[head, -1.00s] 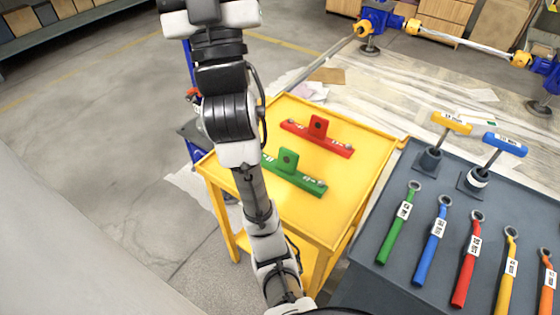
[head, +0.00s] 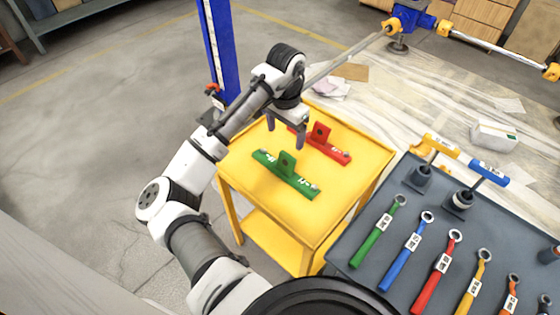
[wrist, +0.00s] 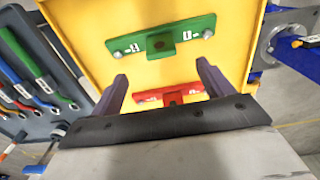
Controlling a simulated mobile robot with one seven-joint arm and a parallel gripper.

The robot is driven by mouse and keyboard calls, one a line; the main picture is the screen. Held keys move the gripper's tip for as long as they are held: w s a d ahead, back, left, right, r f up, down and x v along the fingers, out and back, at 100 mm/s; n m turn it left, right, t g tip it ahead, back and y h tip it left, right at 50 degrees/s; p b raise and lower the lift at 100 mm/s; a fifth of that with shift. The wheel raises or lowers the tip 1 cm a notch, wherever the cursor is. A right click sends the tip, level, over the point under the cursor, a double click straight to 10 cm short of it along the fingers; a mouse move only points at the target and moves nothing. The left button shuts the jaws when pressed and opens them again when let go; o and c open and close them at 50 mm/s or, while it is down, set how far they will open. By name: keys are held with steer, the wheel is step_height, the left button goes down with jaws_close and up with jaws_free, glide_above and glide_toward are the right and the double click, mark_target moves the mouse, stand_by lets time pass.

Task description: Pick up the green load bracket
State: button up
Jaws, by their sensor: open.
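The green load bracket (head: 286,175) lies on the yellow cart top (head: 335,213), with its upright tab raised. It also shows in the wrist view (wrist: 161,40), beyond my fingertips and near the top of the picture. The red bracket (head: 320,145) lies behind it, parallel to it, and its left end is partly hidden by my gripper. My gripper (head: 285,140) is open and empty above the cart, near the red bracket. In the wrist view, my open fingers (wrist: 162,88) stand on either side of the red bracket (wrist: 170,95), with the green one farther out.
A dark tool table (head: 350,262) with several coloured wrenches and two T-handled tools stands to the right of the cart. A blue column (head: 220,50) rises behind the cart's left. A blue and yellow jack assembly (head: 405,22) stands at the back. The cart's front is clear.

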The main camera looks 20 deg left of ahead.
mark_target(285, 162)
step_height(285, 162, down, 8)
steer(key=shift+s+f+p, duration=0.1)
steer(key=shift+s+p, duration=0.05)
steer(key=shift+p, duration=0.55)
steer(key=shift+w+f+p, duration=0.2)
steer(key=shift+f+p, duration=0.9)
steer(key=shift+f, duration=1.8)
steer(key=c, duration=1.1)
steer(key=shift+r, duration=0.1)
steer(key=shift+c, duration=0.8)
